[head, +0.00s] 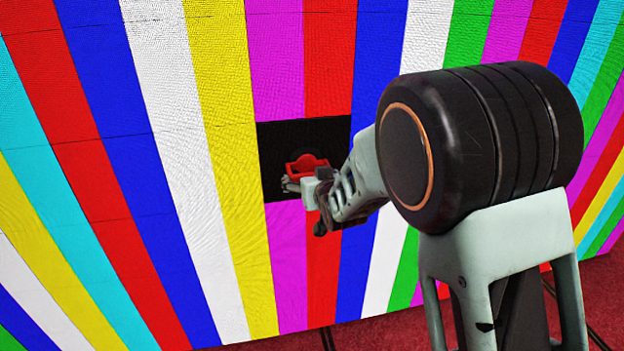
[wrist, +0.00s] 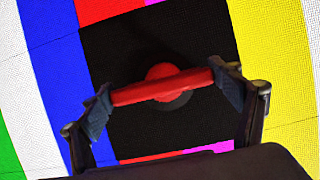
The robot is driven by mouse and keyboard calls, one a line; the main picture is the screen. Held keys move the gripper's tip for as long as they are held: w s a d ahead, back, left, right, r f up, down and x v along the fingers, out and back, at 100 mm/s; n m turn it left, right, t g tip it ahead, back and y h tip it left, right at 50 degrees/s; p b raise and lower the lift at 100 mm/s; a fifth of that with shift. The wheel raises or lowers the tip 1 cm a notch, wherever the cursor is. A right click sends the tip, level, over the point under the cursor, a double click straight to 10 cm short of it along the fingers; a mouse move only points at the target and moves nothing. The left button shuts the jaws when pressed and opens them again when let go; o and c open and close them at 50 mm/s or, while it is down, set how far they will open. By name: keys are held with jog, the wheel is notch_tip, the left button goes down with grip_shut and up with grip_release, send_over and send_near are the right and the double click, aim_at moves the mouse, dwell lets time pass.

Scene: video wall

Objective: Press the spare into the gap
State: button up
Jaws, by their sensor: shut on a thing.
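The video wall (head: 220,180) shows vertical colour bars. A black square (head: 270,140) interrupts the magenta and red bars; it also fills the middle of the wrist view (wrist: 125,55). I cannot tell whether it is the open gap or the dark face of the spare. My gripper (head: 308,181) is in front of the square. In the wrist view its two fingers (wrist: 163,97) are shut on the ends of a red handle (wrist: 140,93). A round red part (wrist: 166,71) shows behind the handle, with a dark disc or shadow around its lower edge. Its contact with the black is unclear.
Lit colour panels surround the black square on all sides. My arm covers part of the wall at the right. Red floor (head: 600,300) shows at the lower right, below the wall's bottom edge.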

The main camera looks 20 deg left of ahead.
jog(key=shift+w+a+r, duration=0.25)
jog(key=shift+w, duration=0.2)
dwell(0.7)
jog(key=shift+a+r, duration=0.1)
jog(key=shift+r, duration=0.05)
dwell(1.4)
jog(key=shift+s+d+f+b, duration=0.2)
jog(key=shift+s+d+b, duration=0.4)
jog(key=shift+s, duration=0.3)
jog(key=shift+s+f, duration=0.1)
jog(key=shift+s, duration=0.05)
jog(key=shift+s+d+b, duration=0.3)
jog(key=shift+s+d, duration=0.2)
jog(key=shift+s, duration=0.3)
jog(key=shift+s+d+b, duration=0.35)
jog(key=shift+s+d, duration=0.2)
jog(key=shift+s, duration=0.25)
jog(key=shift+s+d+b, duration=0.3)
jog(key=shift+s+d, duration=0.2)
jog(key=shift+s, duration=0.3)
jog(key=o, duration=1.6)
jog(key=c, duration=1.6)
